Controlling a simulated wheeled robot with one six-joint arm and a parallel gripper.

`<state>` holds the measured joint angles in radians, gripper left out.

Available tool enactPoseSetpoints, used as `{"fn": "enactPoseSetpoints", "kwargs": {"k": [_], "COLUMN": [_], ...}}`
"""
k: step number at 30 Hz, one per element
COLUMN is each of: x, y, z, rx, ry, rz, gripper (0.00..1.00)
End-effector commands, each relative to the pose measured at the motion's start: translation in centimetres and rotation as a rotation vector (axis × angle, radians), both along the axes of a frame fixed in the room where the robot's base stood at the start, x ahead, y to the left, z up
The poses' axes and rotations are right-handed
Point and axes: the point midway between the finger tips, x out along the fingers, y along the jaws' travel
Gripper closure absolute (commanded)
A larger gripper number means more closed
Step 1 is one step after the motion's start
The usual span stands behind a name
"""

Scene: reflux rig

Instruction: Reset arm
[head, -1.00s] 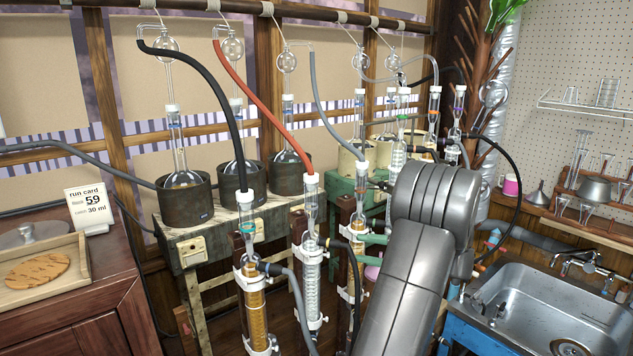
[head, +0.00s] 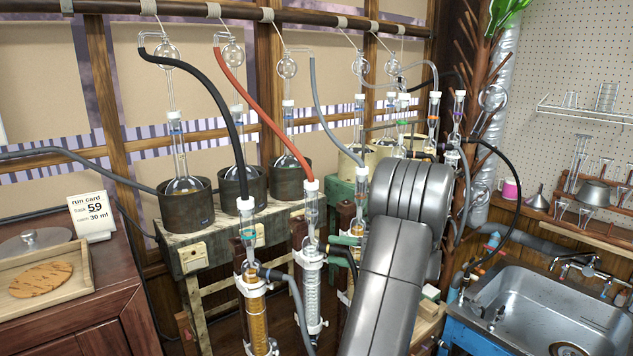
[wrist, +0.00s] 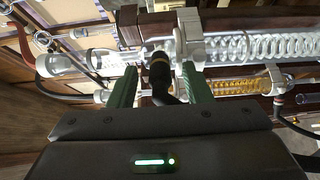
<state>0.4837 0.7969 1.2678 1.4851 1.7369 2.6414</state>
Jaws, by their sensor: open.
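My arm (head: 385,270) crosses the right middle of the head view, with its elbow raised in front of the rig. My gripper (wrist: 158,68) has two green fingers, spread apart, around a black hose fitting (wrist: 160,80) on a clear glass condenser. I cannot tell whether they touch it. The condenser's coiled section (wrist: 255,45) runs to the right in the wrist view. In the head view, a green fingertip (head: 345,240) shows beside the middle condenser (head: 311,290); the rest of the gripper is mostly hidden.
An amber-filled condenser (head: 254,315) stands left of the middle one. Red (head: 262,105) and black (head: 195,72) hoses hang from above. Flasks sit in dark heaters (head: 186,205) on a worn bench. A steel sink (head: 550,310) is at right. The run card (head: 92,217) stands at left.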

Motion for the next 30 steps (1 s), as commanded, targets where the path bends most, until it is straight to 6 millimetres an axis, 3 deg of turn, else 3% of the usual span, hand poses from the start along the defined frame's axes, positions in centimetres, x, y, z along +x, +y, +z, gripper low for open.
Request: {"fn": "enactPoseSetpoints", "kwargs": {"k": [7,23,30], "x": [-0.8,-4.0,-2.5], "y": [-2.9,-13.1,-7.8], "z": [-0.2,-0.3,0.2], "rx": [-0.001,-0.001,0.001], "ry": [-0.002,0.0,0.002], "rz": [-0.004,-0.004,0.003], "gripper": [0.55,0.55,0.55]}}
